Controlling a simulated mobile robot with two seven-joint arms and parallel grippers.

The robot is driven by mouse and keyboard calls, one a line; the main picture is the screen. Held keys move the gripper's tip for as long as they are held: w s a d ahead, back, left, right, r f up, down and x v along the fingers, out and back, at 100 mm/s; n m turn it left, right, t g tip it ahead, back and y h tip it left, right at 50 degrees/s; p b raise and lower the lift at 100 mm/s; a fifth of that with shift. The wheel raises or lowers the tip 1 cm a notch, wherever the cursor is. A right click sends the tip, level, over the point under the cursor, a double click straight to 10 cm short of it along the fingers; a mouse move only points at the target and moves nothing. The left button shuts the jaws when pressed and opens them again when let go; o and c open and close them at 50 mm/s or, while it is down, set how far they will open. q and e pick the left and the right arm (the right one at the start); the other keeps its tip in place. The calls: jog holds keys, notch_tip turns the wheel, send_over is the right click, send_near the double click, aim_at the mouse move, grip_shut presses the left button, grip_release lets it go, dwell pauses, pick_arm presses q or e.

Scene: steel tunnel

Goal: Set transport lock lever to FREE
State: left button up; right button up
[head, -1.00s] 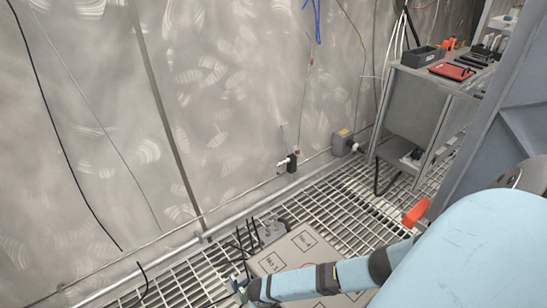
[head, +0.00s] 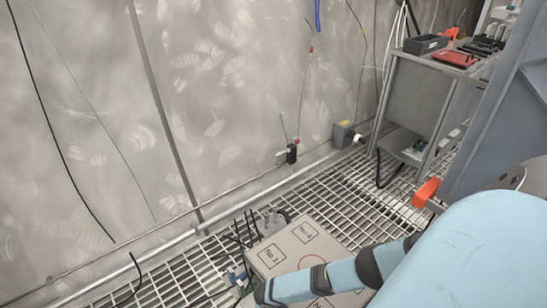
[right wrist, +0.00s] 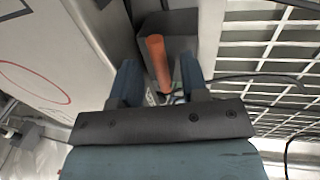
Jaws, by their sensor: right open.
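An orange lever (right wrist: 158,62) stands at a dark grey block (right wrist: 180,30) in the right wrist view, beside a pale case with a red outline. My right gripper (right wrist: 160,78) is open, with its two blue fingers on either side of the lever's near end. I cannot tell whether either finger touches it. In the head view my right arm reaches across the pale, labelled case (head: 290,250) to its near left side. The lever cannot be made out there, and its markings are not readable. My left gripper is not in view.
The case lies on a floor grating (head: 345,205) along a metal wall (head: 240,90). Black cables (head: 243,235) rise behind it. A grey shelf unit (head: 415,100) with tools stands at the back right. An orange handle (head: 427,192) sticks out near a grey-blue panel.

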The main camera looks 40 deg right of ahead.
grip_shut()
